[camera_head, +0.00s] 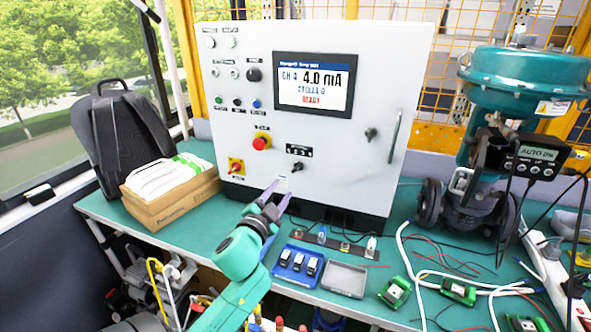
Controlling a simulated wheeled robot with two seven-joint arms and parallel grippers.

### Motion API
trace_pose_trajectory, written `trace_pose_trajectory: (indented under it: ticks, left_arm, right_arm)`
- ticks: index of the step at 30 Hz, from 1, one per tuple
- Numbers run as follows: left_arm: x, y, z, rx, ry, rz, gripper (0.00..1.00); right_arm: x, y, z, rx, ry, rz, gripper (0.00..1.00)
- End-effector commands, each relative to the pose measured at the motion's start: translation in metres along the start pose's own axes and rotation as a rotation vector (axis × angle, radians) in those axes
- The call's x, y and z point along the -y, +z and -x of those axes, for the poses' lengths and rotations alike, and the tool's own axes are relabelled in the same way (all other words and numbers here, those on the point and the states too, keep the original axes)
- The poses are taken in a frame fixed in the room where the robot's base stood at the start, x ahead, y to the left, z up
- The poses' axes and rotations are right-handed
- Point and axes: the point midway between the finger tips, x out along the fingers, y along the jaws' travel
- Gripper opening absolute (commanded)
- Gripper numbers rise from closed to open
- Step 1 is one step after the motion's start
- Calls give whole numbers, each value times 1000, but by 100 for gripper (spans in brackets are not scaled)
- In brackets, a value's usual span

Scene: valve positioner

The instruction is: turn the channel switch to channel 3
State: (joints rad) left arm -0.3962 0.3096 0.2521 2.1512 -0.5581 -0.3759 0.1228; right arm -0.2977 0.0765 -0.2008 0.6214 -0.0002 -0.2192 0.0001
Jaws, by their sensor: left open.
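The white control cabinet (345,180) stands on the green bench. Its screen (313,83) reads CH 4, 4.0 mA and READY. The channel switch appears to be the small black knob (297,167) low on the panel, under a black label plate (299,151); its exact setting is too small to read. My left gripper (277,187) is open and empty, in front of the panel just below and left of this knob. It looks apart from the knob. My right gripper is not in view.
A red emergency button (261,142) and a red-yellow switch (236,166) sit left of the knob. A blue tray (298,281) and a grey tray (345,279) lie below. A cardboard box (172,203) stands left, a teal valve (513,90) and cables right.

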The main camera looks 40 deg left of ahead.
Motion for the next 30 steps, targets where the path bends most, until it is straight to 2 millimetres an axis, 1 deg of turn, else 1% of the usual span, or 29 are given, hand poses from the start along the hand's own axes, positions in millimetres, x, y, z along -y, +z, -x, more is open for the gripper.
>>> trace_pose_trajectory:
  ticks: [1,4,6,10,12,15,21,22,23,24,25,26,30]
  left_arm:
    - [4,-3,-15,-2,-3,-1,44]
    - [3,-2,-43,-1,-2,1,44]
    - [2,-2,-61,0,-2,2,44]
    - [1,-1,-88,1,-1,2,44]
    - [1,0,-97,3,-1,2,44]
    - [0,0,-103,2,0,2,44]
    - [0,1,-104,2,1,2,44]
    - [0,1,-104,2,1,2,40]
    - [0,1,-104,2,1,2,28]
    - [0,1,-103,2,1,2,13]
    - [0,1,-103,3,1,2,2]
    - [0,1,-103,3,1,2,0]
    - [-1,1,-103,3,2,3,0]
  right_arm:
    - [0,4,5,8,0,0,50]
    - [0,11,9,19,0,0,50]
    - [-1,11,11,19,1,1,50]
    - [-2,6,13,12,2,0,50]
    - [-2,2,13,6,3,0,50]
    - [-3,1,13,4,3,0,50]
    - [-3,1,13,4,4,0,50]
    - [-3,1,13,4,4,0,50]
    - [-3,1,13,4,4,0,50]
    - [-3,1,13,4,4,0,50]
    - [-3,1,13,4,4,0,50]
    - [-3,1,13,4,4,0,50]
    - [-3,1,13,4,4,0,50]
